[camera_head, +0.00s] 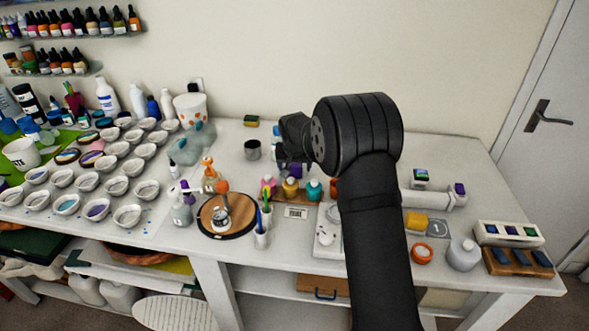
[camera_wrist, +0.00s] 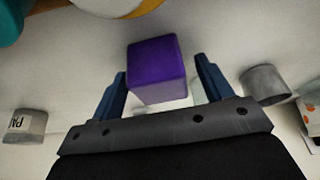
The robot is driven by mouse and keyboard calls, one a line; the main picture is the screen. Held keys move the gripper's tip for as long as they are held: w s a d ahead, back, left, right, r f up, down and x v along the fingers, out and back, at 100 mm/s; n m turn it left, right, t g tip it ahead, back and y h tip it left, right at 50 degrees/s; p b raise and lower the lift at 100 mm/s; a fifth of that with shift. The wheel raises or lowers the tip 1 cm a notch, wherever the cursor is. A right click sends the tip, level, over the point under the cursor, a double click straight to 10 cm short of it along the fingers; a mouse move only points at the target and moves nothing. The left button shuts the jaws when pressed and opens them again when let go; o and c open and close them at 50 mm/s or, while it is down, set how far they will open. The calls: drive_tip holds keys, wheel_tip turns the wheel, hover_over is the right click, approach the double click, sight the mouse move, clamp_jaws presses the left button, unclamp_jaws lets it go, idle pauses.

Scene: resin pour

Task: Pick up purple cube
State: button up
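The purple cube (camera_wrist: 156,68) sits on the white table, between and slightly beyond the two blue fingers of my gripper (camera_wrist: 161,66) in the wrist view. The fingers are apart, with a clear gap on the cube's right and a narrower one on its left; I see no firm contact. In the head view the purple cube (camera_head: 296,171) shows just below my gripper (camera_head: 287,160), partly hidden by it, behind the row of small coloured bottles.
A grey metal cup (camera_wrist: 266,84) stands right of the gripper in the wrist view; it also shows in the head view (camera_head: 252,150). Small bottles (camera_head: 291,187) stand in front of the cube. A round wooden board (camera_head: 205,228) lies at front left. White bowls crowd the left side.

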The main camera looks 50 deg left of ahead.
drive_tip(key=c, duration=1.1)
drive_tip(key=shift+o, duration=0.2)
